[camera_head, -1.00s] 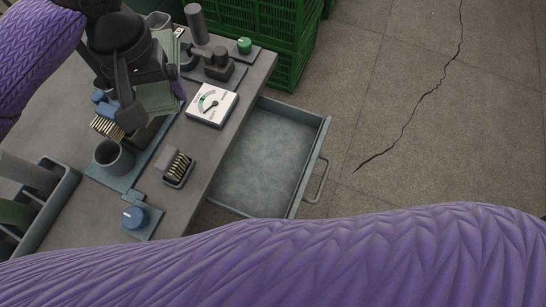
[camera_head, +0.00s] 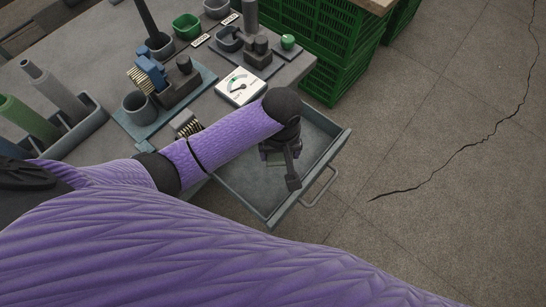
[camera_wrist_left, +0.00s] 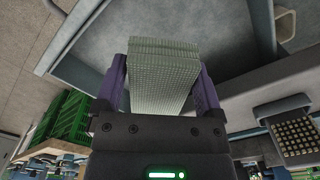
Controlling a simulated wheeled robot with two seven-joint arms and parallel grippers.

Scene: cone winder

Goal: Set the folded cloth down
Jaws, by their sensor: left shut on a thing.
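The folded cloth (camera_wrist_left: 162,75) is a pale grey-green, layered, checked pad in the left wrist view. My left gripper (camera_wrist_left: 160,64) is shut on it, with one purple finger on each side. In the head view my left gripper (camera_head: 287,168) hangs over the open drawer (camera_head: 243,190), towards its right side. There the cloth is mostly hidden by the wrist and gripper. The drawer's blue-grey floor is otherwise bare where it shows. I cannot tell how far the cloth is above the floor. My right gripper is not in view.
The bench holds a dial gauge (camera_head: 240,86), a grey cup (camera_head: 138,107), a brush block (camera_head: 187,124) partly behind my forearm, and a tray of cones (camera_head: 85,122). Green crates (camera_head: 335,78) stand behind the drawer. Open floor lies to the right.

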